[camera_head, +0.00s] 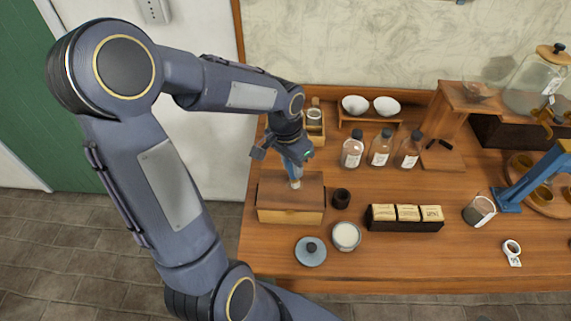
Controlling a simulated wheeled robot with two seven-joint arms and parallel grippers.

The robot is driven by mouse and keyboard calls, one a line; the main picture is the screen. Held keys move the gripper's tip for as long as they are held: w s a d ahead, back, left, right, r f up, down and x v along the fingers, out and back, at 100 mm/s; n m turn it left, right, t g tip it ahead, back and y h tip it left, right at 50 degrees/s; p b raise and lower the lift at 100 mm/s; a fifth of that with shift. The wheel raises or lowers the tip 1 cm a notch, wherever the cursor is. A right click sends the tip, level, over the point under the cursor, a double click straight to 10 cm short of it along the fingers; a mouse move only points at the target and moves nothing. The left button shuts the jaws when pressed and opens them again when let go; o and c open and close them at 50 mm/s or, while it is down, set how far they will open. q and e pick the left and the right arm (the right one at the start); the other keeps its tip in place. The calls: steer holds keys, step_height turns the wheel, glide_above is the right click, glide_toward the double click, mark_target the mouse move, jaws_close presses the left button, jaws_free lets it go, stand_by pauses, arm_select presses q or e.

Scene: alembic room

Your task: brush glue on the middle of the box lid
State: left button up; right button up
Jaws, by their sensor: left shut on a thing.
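The wooden box (290,216) stands at the left part of the table, with its darker brown lid (272,190) closed on top. My left gripper (292,152) is above the box, pointing down, and is shut on a brush (295,175). The brush points down and its pale tip is over about the middle of the lid. I cannot tell whether the tip touches the lid or whether there is glue on it. An open jar of white stuff (346,235), perhaps the glue, stands in front of the box to the right. My right gripper is not in view.
A blue-grey lid (311,252) lies beside the white jar. A small dark cup (341,198) stands right of the box. A dark tray of packets (405,225) and several bottles (380,150) stand farther right. A blue stand (520,183) is at the right.

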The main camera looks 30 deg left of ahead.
arm_select(q)
steer(key=shift+w+d, duration=0.35)
steer(key=shift+d, duration=0.25)
steer(key=shift+s+d+b, duration=0.3)
steer(key=shift+s+d, duration=0.1)
steer(key=shift+s, duration=0.3)
steer(key=shift+s+a+p, duration=0.1)
steer(key=shift+s+a, duration=0.35)
steer(key=shift+a, duration=0.25)
steer(key=shift+s+a+p, duration=0.1)
steer(key=shift+s+a, duration=0.3)
steer(key=shift+a, duration=0.25)
steer(key=shift+s+a+p, duration=0.1)
steer(key=shift+s+a, duration=0.35)
steer(key=shift+a, duration=0.25)
steer(key=shift+w+d, duration=0.45)
steer(key=shift+d, duration=0.25)
steer(key=shift+w+d, duration=0.4)
steer(key=shift+d, duration=0.25)
steer(key=shift+w+d, duration=0.45)
steer(key=shift+d, duration=0.25)
steer(key=shift+s+a, duration=0.65)
steer(key=shift+a, duration=0.35)
steer(key=shift+s+a, duration=0.6)
steer(key=shift+a, duration=0.4)
steer(key=shift+a, duration=0.1)
steer(key=shift+w+a+f, duration=0.1)
steer(key=shift+w+a, duration=0.25)
steer(key=shift+w, duration=0.3)
